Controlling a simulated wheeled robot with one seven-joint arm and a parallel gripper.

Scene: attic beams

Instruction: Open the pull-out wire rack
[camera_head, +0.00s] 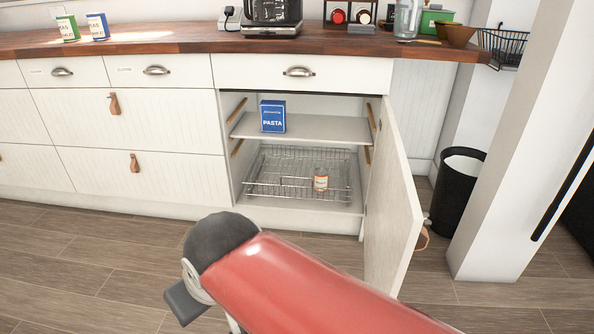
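The pull-out wire rack (297,174) is a silvery wire basket low inside the open cabinet under the counter. It sits back within the cabinet walls, and a small bottle with an orange label (321,179) stands in it at the right. The cabinet door (394,197) is swung wide open on the right side. My red arm crosses the lower middle of the view, in front of the cabinet and apart from the rack. A dark grey part of my gripper (186,302) shows at lower left of the arm; its fingertips cannot be made out.
A blue pasta box (272,116) stands on the shelf (315,129) above the rack. Closed drawers (120,121) line the left. A black bin (457,190) and a white post (522,150) stand right of the open door. The wooden floor before the left drawers is clear.

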